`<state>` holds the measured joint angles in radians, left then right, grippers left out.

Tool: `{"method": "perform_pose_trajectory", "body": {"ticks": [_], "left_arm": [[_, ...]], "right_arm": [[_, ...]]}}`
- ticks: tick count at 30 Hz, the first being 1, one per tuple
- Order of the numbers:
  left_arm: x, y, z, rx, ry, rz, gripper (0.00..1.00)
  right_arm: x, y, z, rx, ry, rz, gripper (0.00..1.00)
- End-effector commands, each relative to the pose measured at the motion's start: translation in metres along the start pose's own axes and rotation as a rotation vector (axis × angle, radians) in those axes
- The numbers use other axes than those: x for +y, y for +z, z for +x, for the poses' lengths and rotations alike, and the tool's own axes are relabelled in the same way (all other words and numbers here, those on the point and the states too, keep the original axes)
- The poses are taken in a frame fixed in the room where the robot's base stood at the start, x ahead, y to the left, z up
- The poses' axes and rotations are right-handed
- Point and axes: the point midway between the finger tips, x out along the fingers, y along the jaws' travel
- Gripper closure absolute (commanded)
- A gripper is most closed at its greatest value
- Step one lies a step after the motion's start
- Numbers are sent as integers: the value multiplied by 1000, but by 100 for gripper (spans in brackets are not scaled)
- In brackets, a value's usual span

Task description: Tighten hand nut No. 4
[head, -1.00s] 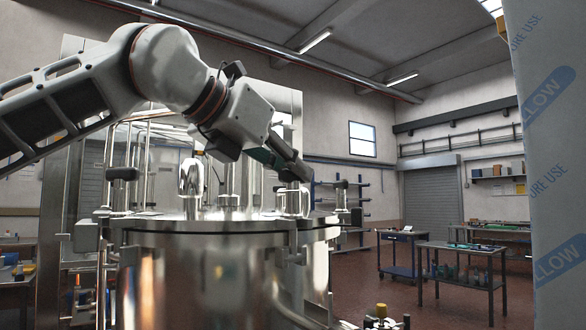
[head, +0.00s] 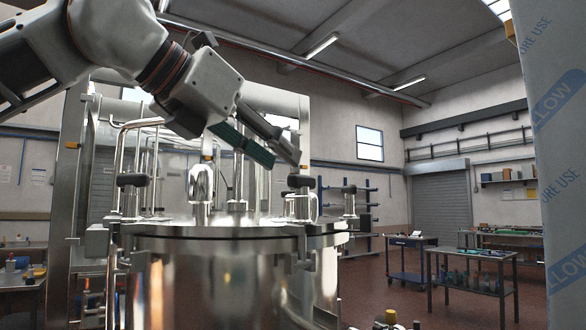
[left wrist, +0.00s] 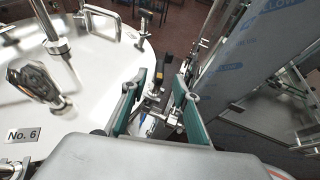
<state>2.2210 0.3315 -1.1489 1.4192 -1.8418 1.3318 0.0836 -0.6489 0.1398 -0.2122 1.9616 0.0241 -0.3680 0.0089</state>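A steel vessel lid (head: 235,228) carries black hand nuts around its rim. One black hand nut (head: 300,181) is at the right side of the lid, just below my left gripper (head: 286,160). Another hand nut (head: 132,181) stands at the left and one (head: 349,189) at the far right. My left gripper is open with green-padded fingers; the left wrist view shows a gap between the fingertips (left wrist: 160,84), with metal clamp parts beyond it. No "No. 4" label is readable. My right gripper is not in view.
A film-wrapped panel (head: 550,150) stands close at the right; it also shows in the left wrist view (left wrist: 250,70). A steel handle (head: 201,185) and pipes rise from the lid. Work tables (head: 475,255) stand farther back at right, with open floor around them.

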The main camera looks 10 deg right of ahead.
Motion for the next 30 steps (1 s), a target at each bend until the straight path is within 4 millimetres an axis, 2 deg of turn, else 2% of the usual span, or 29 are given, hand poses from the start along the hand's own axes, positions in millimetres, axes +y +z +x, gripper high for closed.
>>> {"method": "perform_pose_trajectory", "body": {"ticks": [1, 4, 10, 30], "left_arm": [[1, 0, -11, -2, 1, 0, 70], [0, 0, -27, -2, 1, 0, 70], [0, 0, -45, 0, -1, 1, 70], [0, 0, -47, 1, -1, 0, 70]], "right_arm": [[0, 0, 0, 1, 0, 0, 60], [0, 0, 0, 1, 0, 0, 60], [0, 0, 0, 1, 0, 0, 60], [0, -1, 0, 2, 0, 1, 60]]}}
